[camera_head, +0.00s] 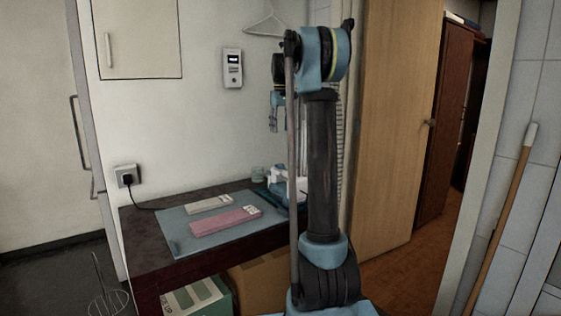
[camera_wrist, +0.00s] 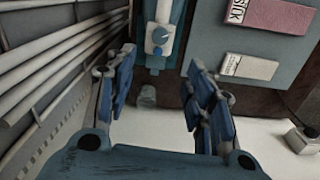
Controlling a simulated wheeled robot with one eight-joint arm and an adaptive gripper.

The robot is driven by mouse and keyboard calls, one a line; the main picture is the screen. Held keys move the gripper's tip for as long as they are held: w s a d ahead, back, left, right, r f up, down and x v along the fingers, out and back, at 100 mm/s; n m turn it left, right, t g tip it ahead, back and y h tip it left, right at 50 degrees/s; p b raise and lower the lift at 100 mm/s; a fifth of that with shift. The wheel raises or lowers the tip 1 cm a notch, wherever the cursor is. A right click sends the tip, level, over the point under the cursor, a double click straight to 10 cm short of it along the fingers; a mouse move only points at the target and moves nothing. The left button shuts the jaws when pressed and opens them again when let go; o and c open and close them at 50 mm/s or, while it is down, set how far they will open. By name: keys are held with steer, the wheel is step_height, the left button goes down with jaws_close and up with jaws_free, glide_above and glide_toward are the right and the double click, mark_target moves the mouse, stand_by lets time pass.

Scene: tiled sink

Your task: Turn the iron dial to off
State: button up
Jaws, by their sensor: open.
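The iron (camera_head: 278,187) stands at the back right of the table in the head view, partly hidden behind my arm. In the wrist view the iron (camera_wrist: 164,14) is white and blue and points away at the top middle. Its round dial (camera_wrist: 160,36) faces the camera, with a small blue spot just below it. The dial's setting is too small to read. My gripper (camera_wrist: 160,60) is open and empty, its fingers to either side of the dial in the picture and apart from it. In the head view my gripper (camera_head: 274,115) hangs above the iron.
A blue-grey mat (camera_head: 179,237) on the dark table holds a pink box (camera_head: 226,219) and a white box (camera_head: 209,204). A glass (camera_wrist: 147,96) stands near the iron. A ribbed white radiator (camera_wrist: 62,72) is close on the left in the wrist view. A socket (camera_head: 127,176) is on the wall.

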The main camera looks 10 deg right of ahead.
mark_target(281, 164)
steer(key=shift+m, duration=0.5)
step_height(281, 164, down, 16)
steer(key=shift+f, duration=0.15)
stand_by(0.3)
steer(key=c, duration=1.1)
